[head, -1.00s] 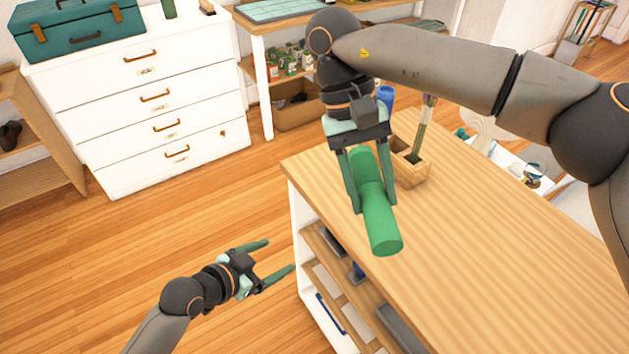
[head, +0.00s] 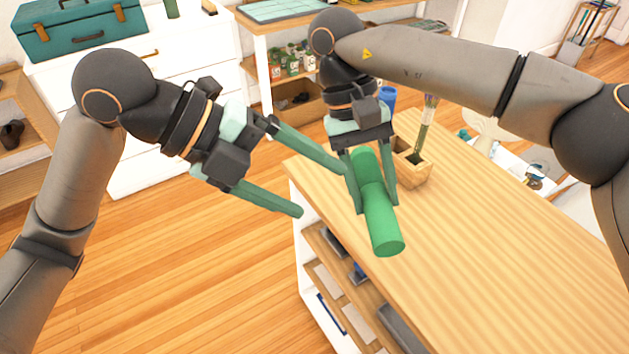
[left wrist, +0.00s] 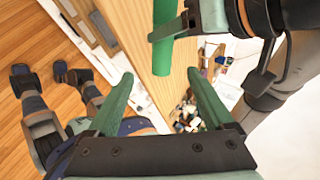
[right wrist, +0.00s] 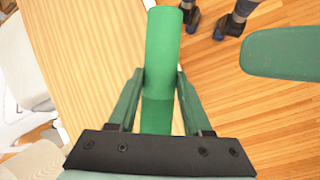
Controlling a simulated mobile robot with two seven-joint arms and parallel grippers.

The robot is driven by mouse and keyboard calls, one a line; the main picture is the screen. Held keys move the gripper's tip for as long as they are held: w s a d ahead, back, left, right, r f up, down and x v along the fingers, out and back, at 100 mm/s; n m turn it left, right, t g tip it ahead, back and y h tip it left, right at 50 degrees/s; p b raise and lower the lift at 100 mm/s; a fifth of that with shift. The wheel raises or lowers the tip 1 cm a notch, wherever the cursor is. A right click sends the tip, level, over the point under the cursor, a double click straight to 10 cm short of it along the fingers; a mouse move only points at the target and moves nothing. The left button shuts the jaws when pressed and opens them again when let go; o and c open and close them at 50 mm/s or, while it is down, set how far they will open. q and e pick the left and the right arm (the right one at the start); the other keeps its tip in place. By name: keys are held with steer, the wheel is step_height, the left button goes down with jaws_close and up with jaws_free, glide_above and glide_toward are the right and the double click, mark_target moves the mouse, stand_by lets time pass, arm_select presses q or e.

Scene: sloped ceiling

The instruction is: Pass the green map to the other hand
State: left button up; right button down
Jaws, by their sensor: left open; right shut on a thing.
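The green map (head: 380,222) is a rolled green tube, held above the near left end of the wooden counter. My right gripper (head: 376,208) is shut on it around its middle, and the lower end sticks out past the fingers. The map also shows between the fingers in the right wrist view (right wrist: 162,55). My left gripper (head: 322,192) is open and empty just left of the map, its fingers pointing toward it without visibly holding it. In the left wrist view the map (left wrist: 165,40) is beyond the open fingers (left wrist: 160,88).
The wooden counter (head: 480,250) lies below the map, with open shelves (head: 335,285) on its left side. A wooden holder with brushes (head: 412,165) and a blue cup (head: 388,97) stand near the right gripper. A white drawer cabinet (head: 190,40) is at the back left.

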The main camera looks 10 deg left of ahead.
mark_target(376, 224)
arm_select(q)
steer(key=shift+m+y, duration=0.5)
steer(key=shift+m, duration=0.3)
steer(key=x, duration=0.4)
steer(key=s+d+x, duration=0.1)
steer(key=x, duration=0.3)
steer(key=r+x, duration=0.1)
steer(key=x, duration=0.3)
steer(key=shift+s+d, duration=0.3)
steer(key=shift+r, duration=0.1)
jaws_close()
arm_select(e)
steer(key=shift+c, duration=1.3)
jaws_free()
